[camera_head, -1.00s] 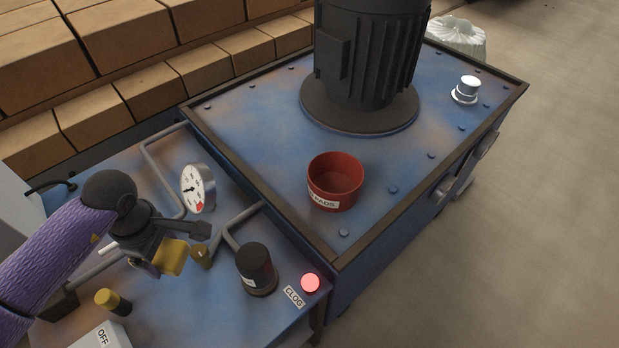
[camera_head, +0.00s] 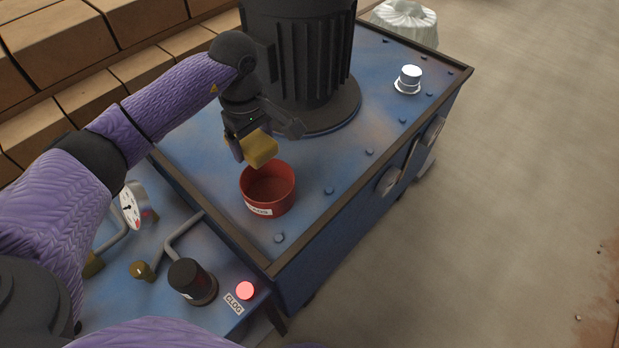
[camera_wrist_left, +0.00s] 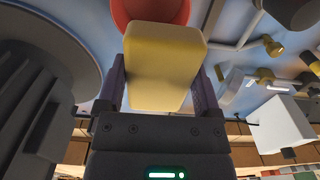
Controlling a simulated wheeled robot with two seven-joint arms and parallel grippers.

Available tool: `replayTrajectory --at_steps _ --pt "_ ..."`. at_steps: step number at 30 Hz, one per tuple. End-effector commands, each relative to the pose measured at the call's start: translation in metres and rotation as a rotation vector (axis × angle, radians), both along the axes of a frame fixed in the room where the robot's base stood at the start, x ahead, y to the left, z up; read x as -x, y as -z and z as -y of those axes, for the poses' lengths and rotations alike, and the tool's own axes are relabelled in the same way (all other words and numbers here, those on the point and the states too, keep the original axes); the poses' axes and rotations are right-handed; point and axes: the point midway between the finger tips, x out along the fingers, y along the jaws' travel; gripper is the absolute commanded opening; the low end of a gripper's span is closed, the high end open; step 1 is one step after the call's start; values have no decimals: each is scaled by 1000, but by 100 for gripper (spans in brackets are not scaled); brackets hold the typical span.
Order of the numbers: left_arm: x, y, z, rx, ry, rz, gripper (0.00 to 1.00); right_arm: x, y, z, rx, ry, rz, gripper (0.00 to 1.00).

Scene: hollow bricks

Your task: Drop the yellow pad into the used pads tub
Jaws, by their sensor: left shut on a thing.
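The yellow pad (camera_head: 260,149) is a small block held in my left gripper (camera_head: 246,150). The gripper is shut on it, above the back rim of the used pads tub (camera_head: 268,204). The tub is red, round and open at the top, with a white label on its front, and stands on the blue tank lid. The part of its inside that shows looks empty. In the left wrist view the pad (camera_wrist_left: 165,65) sits between both fingers, with the red tub (camera_wrist_left: 150,10) partly hidden beyond it. My right gripper is not in view.
A big dark ribbed motor (camera_head: 305,60) stands just behind the gripper on the lid. A silver cap (camera_head: 409,79) is at the lid's far right. A gauge (camera_head: 132,206), a black knob (camera_head: 190,280) and a lit red lamp (camera_head: 245,290) are on the lower panel.

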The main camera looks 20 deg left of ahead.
Motion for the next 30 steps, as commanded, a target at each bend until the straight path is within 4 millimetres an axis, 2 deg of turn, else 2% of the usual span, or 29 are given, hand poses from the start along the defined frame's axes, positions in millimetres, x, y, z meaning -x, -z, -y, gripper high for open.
replayTrajectory --at_steps 5,13,21,22,24,30 --pt "0 18 0 0 0 -3 20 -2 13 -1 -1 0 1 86" --pt "0 59 0 1 0 -4 20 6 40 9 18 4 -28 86" --pt "0 60 0 -1 0 0 20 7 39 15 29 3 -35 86" --pt "0 60 0 -1 0 0 88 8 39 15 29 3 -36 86" --pt "0 60 0 -1 0 0 100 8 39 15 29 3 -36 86" --pt "0 59 0 -1 0 0 100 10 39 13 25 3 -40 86"
